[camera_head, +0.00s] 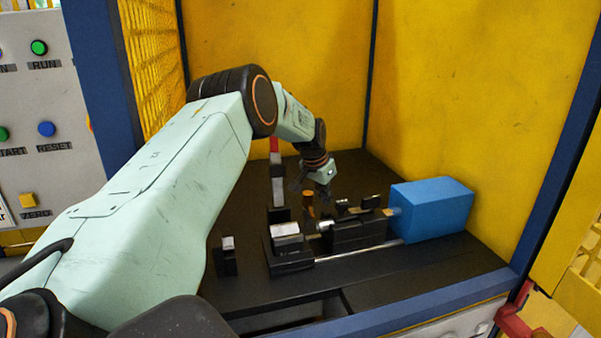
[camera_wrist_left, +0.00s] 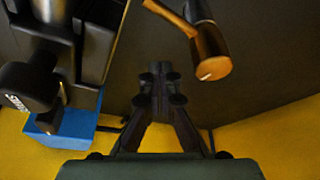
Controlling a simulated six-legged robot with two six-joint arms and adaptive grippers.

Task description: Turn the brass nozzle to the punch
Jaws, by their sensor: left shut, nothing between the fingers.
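The brass nozzle (camera_head: 308,203) is a small upright brown-gold post behind the black fixture in the head view. In the left wrist view, a brass-coloured cylinder (camera_wrist_left: 211,55) with a bar-like spout (camera_wrist_left: 170,16) pointing to the upper left stands right of the fingers. My left gripper (camera_head: 310,190) hangs close beside the post in the head view. In the left wrist view my left gripper (camera_wrist_left: 158,72) is shut and empty, with a gap between it and the cylinder. I cannot tell for certain which part is the punch. My right gripper is not in view.
A blue box (camera_head: 432,208) stands at the right end of the black fixture (camera_head: 357,234), with a metal rod (camera_head: 358,251) along the front. A block with a light top (camera_head: 286,230) and a small post (camera_head: 228,258) stand left. Yellow walls (camera_head: 450,80) enclose the table.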

